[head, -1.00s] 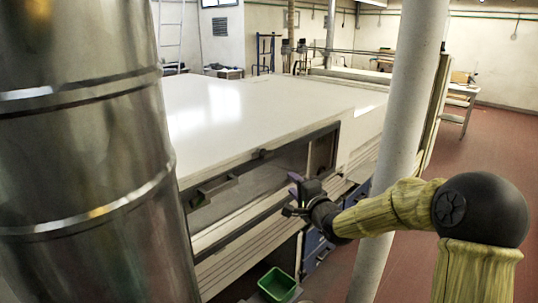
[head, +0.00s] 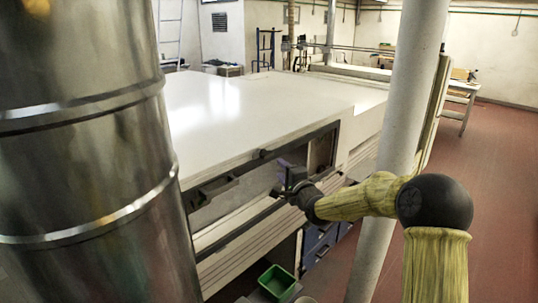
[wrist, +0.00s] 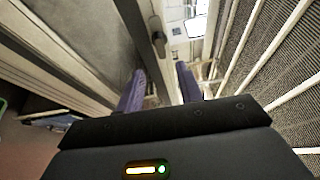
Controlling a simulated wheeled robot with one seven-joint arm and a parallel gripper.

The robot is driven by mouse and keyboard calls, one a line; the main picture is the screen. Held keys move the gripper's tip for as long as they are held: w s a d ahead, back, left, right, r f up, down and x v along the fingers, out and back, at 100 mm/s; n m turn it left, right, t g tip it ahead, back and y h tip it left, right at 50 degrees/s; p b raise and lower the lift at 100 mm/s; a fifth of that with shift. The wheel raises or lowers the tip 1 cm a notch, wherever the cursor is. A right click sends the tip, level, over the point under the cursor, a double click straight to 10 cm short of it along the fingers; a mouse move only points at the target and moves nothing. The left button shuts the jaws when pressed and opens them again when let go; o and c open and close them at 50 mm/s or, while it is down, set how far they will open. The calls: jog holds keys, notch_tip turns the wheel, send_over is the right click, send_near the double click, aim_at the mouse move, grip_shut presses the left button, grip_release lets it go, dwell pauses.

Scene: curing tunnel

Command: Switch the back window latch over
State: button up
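A dark latch (wrist: 157,36) sits on the pale window frame in the wrist view, beyond my fingertips and roughly in line with the gap between them. My gripper (wrist: 159,84) has two purple fingers standing apart with nothing between them, and they look clear of the latch. In the head view my gripper (head: 284,170) is in front of the side window of the big white-topped tunnel (head: 270,100). A small dark fitting (head: 265,153) is on the upper window edge, and a dark handle (head: 213,190) is nearer. I cannot tell which head-view fitting is the wrist-view latch.
A shiny metal duct (head: 90,150) fills the left of the head view. A pale pole (head: 395,130) stands beside my arm. A green bin (head: 277,281) is below the tunnel's side, near blue drawers (head: 319,242). Red floor is open at right.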

aim_at(268, 156)
jog(key=p+x, duration=0.3)
jog(key=x, duration=0.7)
jog(key=shift+w+a+f+p, duration=0.1)
jog(key=shift+w+a+p, duration=0.15)
jog(key=shift+p, duration=0.15)
grip_shut()
